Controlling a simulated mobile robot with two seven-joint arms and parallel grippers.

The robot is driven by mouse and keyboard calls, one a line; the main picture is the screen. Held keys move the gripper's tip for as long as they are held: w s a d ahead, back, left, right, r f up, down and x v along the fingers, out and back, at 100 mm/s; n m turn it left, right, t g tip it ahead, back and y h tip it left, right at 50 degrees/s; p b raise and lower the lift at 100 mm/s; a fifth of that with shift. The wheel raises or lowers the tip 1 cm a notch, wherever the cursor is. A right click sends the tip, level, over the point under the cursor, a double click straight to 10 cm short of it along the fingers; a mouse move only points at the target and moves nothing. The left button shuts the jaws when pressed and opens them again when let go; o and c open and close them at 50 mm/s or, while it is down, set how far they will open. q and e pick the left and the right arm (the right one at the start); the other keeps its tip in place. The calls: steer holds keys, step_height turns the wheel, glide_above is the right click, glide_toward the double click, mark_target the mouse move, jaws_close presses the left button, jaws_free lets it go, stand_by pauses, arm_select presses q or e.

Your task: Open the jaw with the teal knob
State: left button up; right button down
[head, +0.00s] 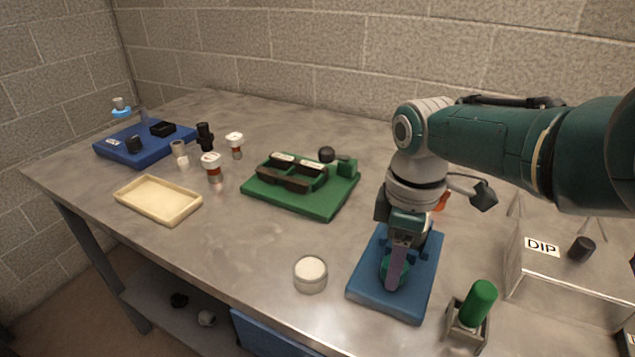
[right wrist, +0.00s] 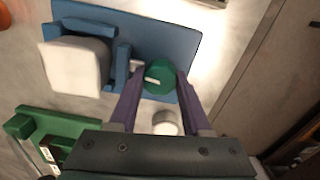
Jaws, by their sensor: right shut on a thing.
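The teal knob (right wrist: 160,82) sits on a blue fixture (right wrist: 180,40) and has a pale mark on its face. In the right wrist view, blue uprights stand beside a whitish block (right wrist: 75,65) on the fixture, left of the knob. My right gripper (right wrist: 158,74) points down with its purple fingers on both sides of the knob, shut on it. In the head view the right gripper (head: 394,270) hides much of the blue fixture (head: 370,290) and part of the knob (head: 385,267). My left gripper is out of view.
A round white-topped jar (head: 310,273) stands just left of the fixture. A green cylinder in a holder (head: 478,303) and a clear box marked DIP (head: 560,278) stand to the right. A green fixture (head: 322,203), cream tray (head: 158,200) and blue stand (head: 125,153) are further left.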

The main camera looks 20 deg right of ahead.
steer(key=shift+n, duration=0.6)
steer(key=shift+c, duration=1.8)
jaws_free()
